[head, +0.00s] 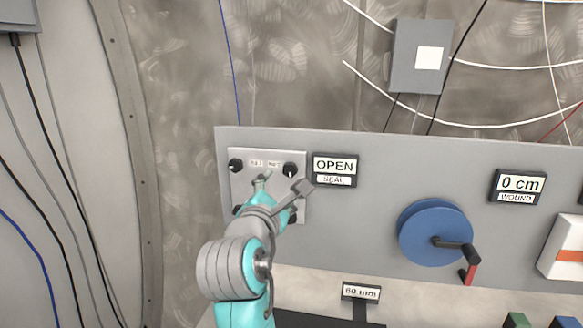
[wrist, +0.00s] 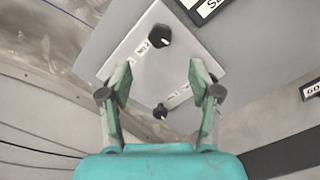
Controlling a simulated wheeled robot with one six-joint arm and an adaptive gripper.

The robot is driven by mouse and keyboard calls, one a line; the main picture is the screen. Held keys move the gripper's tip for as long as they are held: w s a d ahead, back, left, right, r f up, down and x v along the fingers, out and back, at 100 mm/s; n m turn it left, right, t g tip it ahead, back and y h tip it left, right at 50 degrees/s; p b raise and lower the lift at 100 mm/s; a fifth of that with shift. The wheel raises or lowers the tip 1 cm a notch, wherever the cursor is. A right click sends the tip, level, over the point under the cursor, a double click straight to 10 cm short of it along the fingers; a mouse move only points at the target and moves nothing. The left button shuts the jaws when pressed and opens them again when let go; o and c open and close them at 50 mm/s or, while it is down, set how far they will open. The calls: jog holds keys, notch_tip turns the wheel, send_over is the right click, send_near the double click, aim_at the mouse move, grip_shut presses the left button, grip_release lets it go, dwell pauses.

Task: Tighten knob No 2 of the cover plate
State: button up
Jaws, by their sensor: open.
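The pale square cover plate (head: 267,160) is on the left of the grey panel, with black knobs near its corners. Knob No 2 (head: 290,170) is at its upper right. In the wrist view knob No 2 (wrist: 159,36) is at the top, beside its label, with a white pointer mark. My gripper (head: 281,183) is in front of the plate, open and empty. In the wrist view its fingers (wrist: 159,74) are spread, with knob No 2 beyond the fingertips, apart from them. Another knob (wrist: 160,111) shows lower between the fingers. My gripper partly hides the lower knobs in the head view.
An OPEN/SEAL sign (head: 334,170) is close to the right of the plate. A blue reel (head: 434,233) with a crank, a 0 cm sign (head: 518,187) and a 60 mm sign (head: 361,292) are farther right. A grey wall box (head: 408,70) and cables are above.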

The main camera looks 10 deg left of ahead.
aim_at(289, 172)
jog(key=w, duration=1)
jog(key=shift+w+d, duration=0.1)
jog(key=shift+d, duration=0.15)
jog(key=c, duration=1.2)
